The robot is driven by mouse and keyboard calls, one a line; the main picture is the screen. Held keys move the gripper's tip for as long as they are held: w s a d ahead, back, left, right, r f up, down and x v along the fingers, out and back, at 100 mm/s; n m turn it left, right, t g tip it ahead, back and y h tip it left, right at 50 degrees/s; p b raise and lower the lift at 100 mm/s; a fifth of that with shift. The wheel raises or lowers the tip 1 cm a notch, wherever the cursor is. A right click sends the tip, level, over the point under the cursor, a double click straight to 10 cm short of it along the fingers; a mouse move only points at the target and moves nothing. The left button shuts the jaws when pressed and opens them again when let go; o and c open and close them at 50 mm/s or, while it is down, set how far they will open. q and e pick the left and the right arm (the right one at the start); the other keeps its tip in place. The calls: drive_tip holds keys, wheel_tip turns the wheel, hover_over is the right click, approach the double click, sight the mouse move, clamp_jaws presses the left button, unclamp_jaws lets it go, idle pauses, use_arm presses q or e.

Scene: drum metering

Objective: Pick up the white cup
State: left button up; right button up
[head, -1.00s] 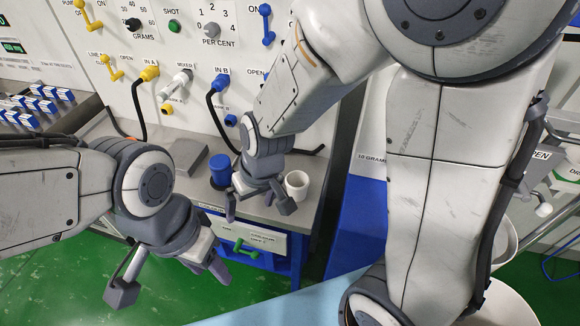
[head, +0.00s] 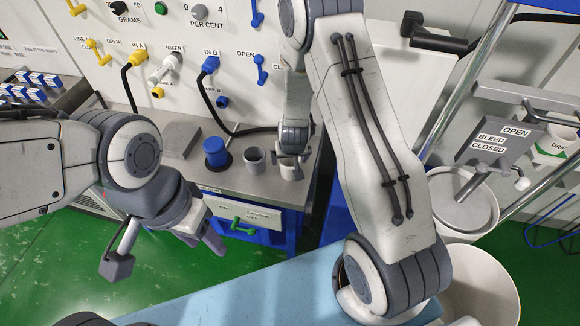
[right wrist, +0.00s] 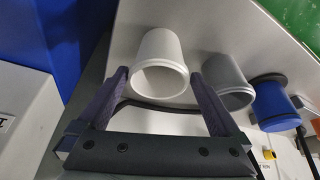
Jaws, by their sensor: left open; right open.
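The white cup (head: 288,170) stands on the grey counter below the panel, at the right end of a row. In the right wrist view the white cup (right wrist: 160,62) lies ahead, between the lines of the two fingers. My right gripper (head: 292,156) is open and over the cup in the head view; it shows open and empty in the right wrist view (right wrist: 158,88). The fingertips reach close to the cup's rim; I cannot tell whether they touch it. My left gripper (head: 165,254) is open and empty, in front of the counter at the left.
A grey cup (head: 254,160) stands just left of the white cup, and a blue container (head: 216,153) beyond it. A black hose (head: 235,133) runs behind them. A drawer with a green handle (head: 243,227) sits below the counter top. A large white bin (head: 478,285) is at right.

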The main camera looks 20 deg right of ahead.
sight(289, 165)
drive_tip(key=shift+p+x, duration=0.4)
drive_tip(key=shift+x, duration=1.85)
drive_tip(key=shift+w+d+r, duration=0.1)
drive_tip(key=shift+r, duration=0.05)
drive_tip(key=c, duration=1.2)
